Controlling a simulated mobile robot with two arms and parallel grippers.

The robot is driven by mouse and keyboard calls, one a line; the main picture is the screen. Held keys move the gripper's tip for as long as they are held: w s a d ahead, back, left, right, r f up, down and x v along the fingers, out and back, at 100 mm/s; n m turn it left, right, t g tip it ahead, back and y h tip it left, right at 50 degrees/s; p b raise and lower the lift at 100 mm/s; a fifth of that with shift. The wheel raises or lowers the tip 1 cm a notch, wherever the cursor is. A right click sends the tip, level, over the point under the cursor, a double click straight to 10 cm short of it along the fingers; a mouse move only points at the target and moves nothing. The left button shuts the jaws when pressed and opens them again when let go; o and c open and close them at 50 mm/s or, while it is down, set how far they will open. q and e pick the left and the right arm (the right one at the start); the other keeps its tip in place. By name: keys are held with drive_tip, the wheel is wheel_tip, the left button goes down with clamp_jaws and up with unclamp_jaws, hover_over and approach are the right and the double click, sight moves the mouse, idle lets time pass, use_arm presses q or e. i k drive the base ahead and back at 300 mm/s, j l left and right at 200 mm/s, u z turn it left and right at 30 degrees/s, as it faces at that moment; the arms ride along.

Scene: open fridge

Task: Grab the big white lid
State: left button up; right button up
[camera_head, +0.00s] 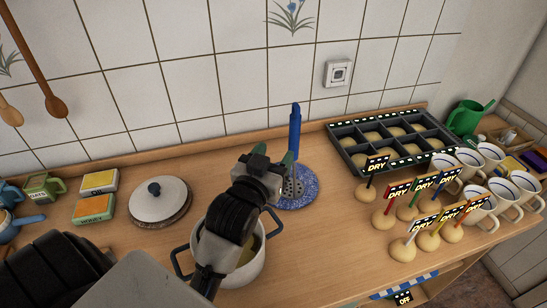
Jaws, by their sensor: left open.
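The big white lid (160,201) with a dark blue knob lies on a round brown board on the counter, left of centre. My left gripper (270,163) is to the right of the lid and apart from it. It is open, with its fingers close to a blue-handled slotted utensil (295,130); I cannot tell whether they touch. My left arm passes over a white pot (247,274) with blue handles and hides part of it. My right gripper is not in view.
A blue speckled plate (308,197) lies under the utensil. Yellow boxes (99,182) and a green cup (42,186) stand left of the lid. A dark tray (345,143), flagged dough balls (403,249) and white mugs (480,205) fill the right. Tiled wall (200,90) is behind.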

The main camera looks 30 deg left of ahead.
sight(159, 197)
drive_tip(key=k+l, duration=0.75)
drive_tip(key=k, duration=0.15)
